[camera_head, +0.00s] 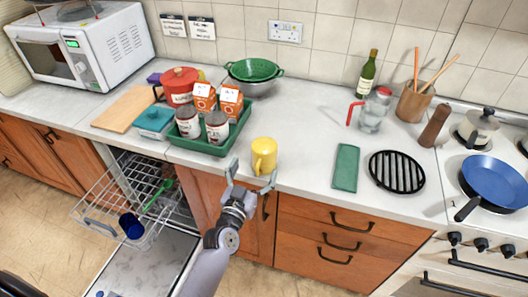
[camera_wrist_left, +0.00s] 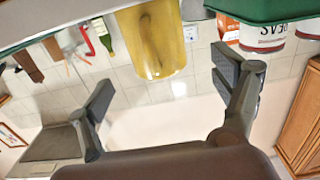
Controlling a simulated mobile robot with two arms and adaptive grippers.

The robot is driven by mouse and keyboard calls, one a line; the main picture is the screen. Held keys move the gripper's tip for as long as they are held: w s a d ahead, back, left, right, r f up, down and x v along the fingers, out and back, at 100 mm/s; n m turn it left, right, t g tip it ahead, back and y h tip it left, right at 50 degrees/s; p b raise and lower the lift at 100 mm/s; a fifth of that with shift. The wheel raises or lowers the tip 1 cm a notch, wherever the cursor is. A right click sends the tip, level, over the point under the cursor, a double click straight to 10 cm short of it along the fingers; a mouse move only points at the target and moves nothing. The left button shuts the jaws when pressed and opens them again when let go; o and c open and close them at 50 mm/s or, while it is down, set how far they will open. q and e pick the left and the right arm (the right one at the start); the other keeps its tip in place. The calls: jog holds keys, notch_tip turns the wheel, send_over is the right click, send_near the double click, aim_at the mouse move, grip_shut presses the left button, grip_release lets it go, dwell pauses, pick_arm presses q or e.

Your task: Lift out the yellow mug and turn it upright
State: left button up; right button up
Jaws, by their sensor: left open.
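The yellow mug (camera_head: 264,152) stands on the counter near its front edge, right of the green tray. I cannot tell for sure whether its mouth faces up or down. In the left wrist view the mug (camera_wrist_left: 152,42) is at the top, its handle side towards the camera. My left gripper (camera_head: 252,180) is open and empty just in front of the mug, its fingers spread apart and not touching it. The pulled-out dishwasher rack (camera_head: 98,222) holds a dark blue mug (camera_head: 131,226) and a green utensil. My right gripper is not in view.
The green tray (camera_head: 213,150) with cans and cartons stands left of the mug. A folded green cloth (camera_head: 345,167) and a black round grate (camera_head: 396,172) lie to the right. Bare counter lies between mug and cloth. The open dishwasher door (camera_head: 145,268) is low at left.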

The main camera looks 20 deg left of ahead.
aim_at(260, 159)
pick_arm(q)
jog(key=w, duration=0.3)
jog(key=w+p, duration=0.1)
jog(key=w, duration=0.1)
jog(key=shift+w+d, duration=0.2)
jog(key=shift+d, duration=0.1)
jog(key=shift+w, duration=0.4)
jog(key=shift+s, duration=0.1)
jog(key=shift+c, duration=0.6)
jog(key=c, duration=1.7)
